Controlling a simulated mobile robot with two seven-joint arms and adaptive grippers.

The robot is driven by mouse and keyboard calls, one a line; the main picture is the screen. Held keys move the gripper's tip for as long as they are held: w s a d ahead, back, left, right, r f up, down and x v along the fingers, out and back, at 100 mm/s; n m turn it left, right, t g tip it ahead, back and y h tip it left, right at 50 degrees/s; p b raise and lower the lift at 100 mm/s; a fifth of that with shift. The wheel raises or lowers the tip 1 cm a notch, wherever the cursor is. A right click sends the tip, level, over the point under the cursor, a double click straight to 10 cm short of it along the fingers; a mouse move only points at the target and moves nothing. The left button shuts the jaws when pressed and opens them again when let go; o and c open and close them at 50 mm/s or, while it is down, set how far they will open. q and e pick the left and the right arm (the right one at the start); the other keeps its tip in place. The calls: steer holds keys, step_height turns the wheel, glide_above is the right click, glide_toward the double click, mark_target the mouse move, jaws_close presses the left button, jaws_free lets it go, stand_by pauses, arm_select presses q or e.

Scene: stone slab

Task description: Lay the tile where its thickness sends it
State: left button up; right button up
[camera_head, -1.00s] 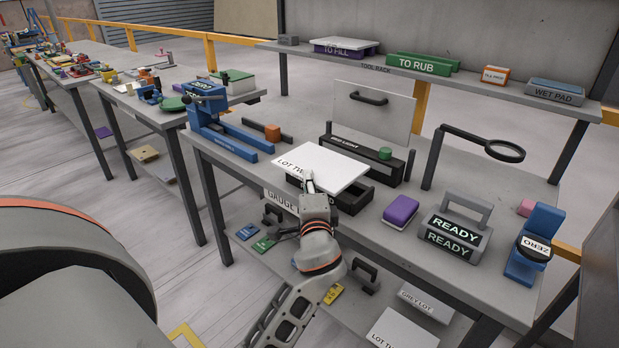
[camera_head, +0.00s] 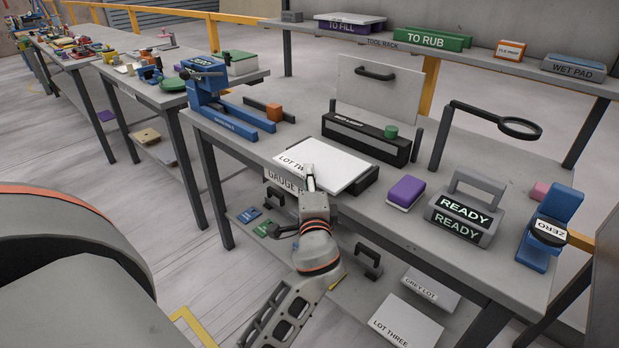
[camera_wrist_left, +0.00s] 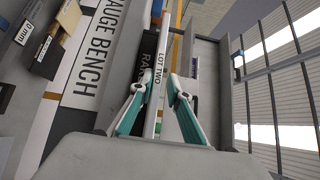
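The tile is a thin white slab (camera_head: 330,163) marked "LOT TWO". It lies about level over the front of the gauge bench, at a dark block (camera_head: 362,181); whether it touches the block I cannot tell. My left gripper (camera_head: 311,182) is shut on its near edge. In the left wrist view the tile's labelled edge (camera_wrist_left: 163,65) runs between the two teal-and-white fingers (camera_wrist_left: 157,92), beside a dark part marked "RA…". The fingertip contact is small and hard to see. My right gripper is not in view.
Behind stands a black red-light bar (camera_head: 365,140) with a green knob. To the right are a purple sponge (camera_head: 406,192), the READY block (camera_head: 465,212) and a blue ZERO stand (camera_head: 549,232). A blue clamp-like tool (camera_head: 222,105) is left. LOT THREE (camera_head: 405,325) and GREY LOT (camera_head: 432,287) lie below.

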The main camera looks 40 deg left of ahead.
arm_select(q)
steer(key=shift+o, duration=0.2)
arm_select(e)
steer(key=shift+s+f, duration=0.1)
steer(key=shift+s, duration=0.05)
arm_select(q)
steer(key=shift+f, duration=0.15)
steer(key=v, duration=0.8)
steer(key=s+d+f+h+p, duration=0.15)
steer(key=d+f+h, duration=0.25)
steer(key=f, duration=0.4)
steer(key=s+d+f+h+p, duration=0.1)
steer(key=s+d+f+h, duration=0.1)
steer(key=d+f+h, duration=0.35)
steer(key=s+d+f+n+g+h+p, duration=0.1)
steer(key=s+d+f+n+h, duration=0.1)
steer(key=s+f, duration=0.4)
steer(key=s+d+f+n+g+h+p, duration=0.1)
steer(key=s+d+f+n+g+h, duration=0.1)
steer(key=s+f, duration=0.5)
steer(key=s+d+n+h, duration=0.1)
steer(key=s+d, duration=0.1)
steer(key=shift+s+f+p, duration=0.25)
steer(key=shift+s+p, duration=0.1)
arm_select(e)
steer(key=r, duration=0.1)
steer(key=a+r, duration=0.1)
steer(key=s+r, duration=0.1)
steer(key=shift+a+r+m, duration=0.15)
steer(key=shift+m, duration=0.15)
